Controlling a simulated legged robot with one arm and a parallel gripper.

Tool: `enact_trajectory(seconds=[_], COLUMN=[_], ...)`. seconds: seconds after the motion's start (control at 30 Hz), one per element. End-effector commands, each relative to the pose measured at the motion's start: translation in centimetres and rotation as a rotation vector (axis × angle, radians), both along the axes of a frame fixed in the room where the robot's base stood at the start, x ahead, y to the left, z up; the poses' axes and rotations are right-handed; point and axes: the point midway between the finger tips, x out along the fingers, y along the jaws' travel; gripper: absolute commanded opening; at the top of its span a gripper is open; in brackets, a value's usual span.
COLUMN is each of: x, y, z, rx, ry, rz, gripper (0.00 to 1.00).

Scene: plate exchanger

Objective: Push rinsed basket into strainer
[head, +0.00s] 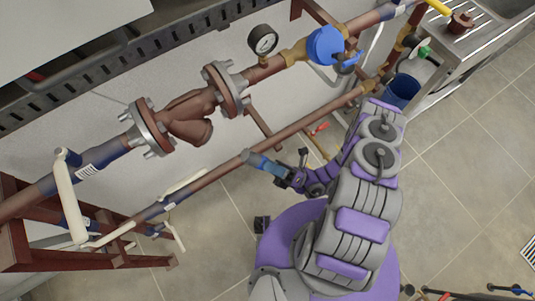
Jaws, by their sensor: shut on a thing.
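The strainer (187,118) is the brown Y-shaped body in the upper pipe, between two bolted flanges. Its short branch points down and to the right; whether its mouth is open cannot be told. My gripper (283,173) is shut on a small blue-grey cylinder, which I take to be the basket (260,162). The basket sticks out of the gripper up and to the left, roughly toward the strainer. In the picture it is clearly apart from the strainer branch, below and to the right of it. The gripper's fingertips are small and partly hidden.
A lower pipe (238,161) runs diagonally close by the gripper. A pressure gauge (263,40) and a blue round fitting (325,45) sit on the upper pipe. A blue bucket (402,90) stands beside the sink counter (478,42). Tiled floor is open at right.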

Motion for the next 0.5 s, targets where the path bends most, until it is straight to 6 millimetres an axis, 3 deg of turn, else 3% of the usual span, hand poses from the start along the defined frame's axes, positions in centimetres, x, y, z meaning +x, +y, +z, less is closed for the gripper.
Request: enact_trajectory(seconds=[0.5], x=[0.9], y=[0.8], z=[0.9], rx=[0.013], ry=[0.002], rz=[-0.027], gripper=[0.09])
